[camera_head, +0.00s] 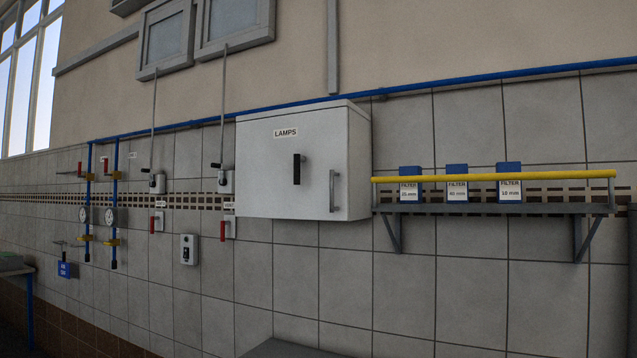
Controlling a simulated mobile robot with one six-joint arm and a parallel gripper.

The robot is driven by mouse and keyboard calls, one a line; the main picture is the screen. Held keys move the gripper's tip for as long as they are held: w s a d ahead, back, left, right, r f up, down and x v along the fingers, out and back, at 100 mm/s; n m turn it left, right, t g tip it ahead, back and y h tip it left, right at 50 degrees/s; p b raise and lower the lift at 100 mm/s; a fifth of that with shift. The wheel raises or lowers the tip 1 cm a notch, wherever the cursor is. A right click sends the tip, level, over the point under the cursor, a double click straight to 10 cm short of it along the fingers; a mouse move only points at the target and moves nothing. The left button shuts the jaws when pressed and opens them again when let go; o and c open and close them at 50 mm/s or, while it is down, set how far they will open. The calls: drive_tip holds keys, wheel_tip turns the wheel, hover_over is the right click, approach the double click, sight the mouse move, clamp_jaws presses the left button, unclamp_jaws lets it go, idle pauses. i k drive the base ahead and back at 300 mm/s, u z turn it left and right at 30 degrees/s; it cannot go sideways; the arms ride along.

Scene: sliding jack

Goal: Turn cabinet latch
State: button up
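A white wall cabinet (275,175) with a "LAMPS" label hangs at the middle of the view. Its door looks closed. A black latch handle (297,169) stands upright on the door, right of its middle. A grey metal pull handle (333,191) sits near the door's right edge. My gripper is not in view.
A grey shelf (480,209) with a yellow rail (500,177) and blue filter boxes (457,183) juts out right of the cabinet. Red-handled levers (223,231), gauges and blue pipes (115,200) line the wall at left. A grey surface (285,348) shows below the cabinet.

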sight(297, 158)
drive_tip(key=u, duration=1.5)
drive_tip(key=i, duration=2.55)
drive_tip(key=z, duration=2.75)
